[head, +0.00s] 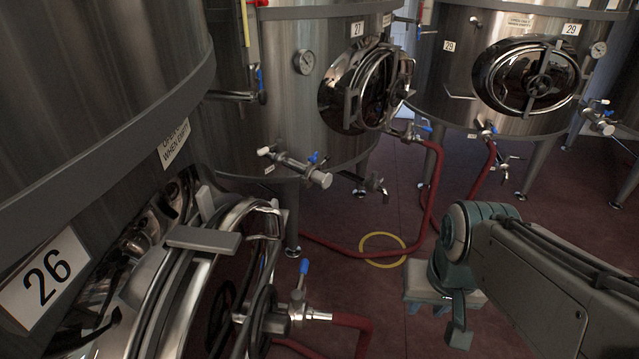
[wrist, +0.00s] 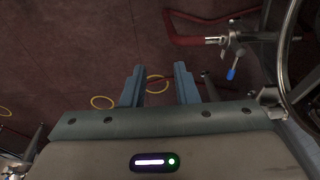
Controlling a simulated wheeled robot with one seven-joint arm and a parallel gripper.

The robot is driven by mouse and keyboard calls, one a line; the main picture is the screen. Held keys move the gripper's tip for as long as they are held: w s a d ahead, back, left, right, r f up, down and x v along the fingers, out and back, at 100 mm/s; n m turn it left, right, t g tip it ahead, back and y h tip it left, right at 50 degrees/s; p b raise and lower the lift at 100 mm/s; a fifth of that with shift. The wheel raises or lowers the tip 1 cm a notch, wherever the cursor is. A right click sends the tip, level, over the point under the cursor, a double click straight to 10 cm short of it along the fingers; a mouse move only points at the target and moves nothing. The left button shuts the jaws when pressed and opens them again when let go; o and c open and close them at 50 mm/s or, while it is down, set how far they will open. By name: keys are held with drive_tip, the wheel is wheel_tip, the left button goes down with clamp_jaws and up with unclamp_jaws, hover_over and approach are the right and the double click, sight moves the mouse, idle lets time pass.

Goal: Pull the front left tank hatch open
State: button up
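The front left tank (head: 90,120) carries a plate with the number 26 (head: 43,278). Its shiny oval hatch (head: 165,300), with a bracket across the top and a dark handwheel, fills the lower left of the head view and is cut off by the lower edge. I cannot tell whether it stands shut or ajar. In the wrist view, a curved metal rim (wrist: 283,62), seemingly the hatch's, shows at the right edge. My gripper (wrist: 158,80) is open and empty, its blue-grey fingers apart over the floor. In the head view it is at lower right, apart from the hatch.
A valve with a blue lever (head: 303,280) and a red hose (head: 350,322) stand right of the hatch. Tank 27 (head: 270,110) and tank 29 (head: 455,75) stand behind. A yellow ring (head: 383,262) lies on the floor.

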drive_tip(key=w+a+m+g+y+p, duration=0.1)
drive_tip(key=a+m+g+y+p, duration=0.1)
drive_tip(key=a+m+g+y, duration=0.35)
drive_tip(key=m+y+p, duration=0.3)
drive_tip(key=m+y, duration=0.7)
drive_tip(key=y, duration=0.2)
approach(281, 225)
drive_tip(key=shift+m+t, duration=0.25)
drive_tip(key=shift+t, duration=0.4)
drive_tip(key=a, duration=0.3)
drive_tip(key=a+p, duration=0.1)
drive_tip(key=a, duration=0.2)
drive_tip(key=s+a+p, duration=0.1)
drive_tip(key=a, duration=0.3)
drive_tip(key=shift+s+f, duration=0.1)
drive_tip(key=shift+f, duration=0.2)
clamp_jaws()
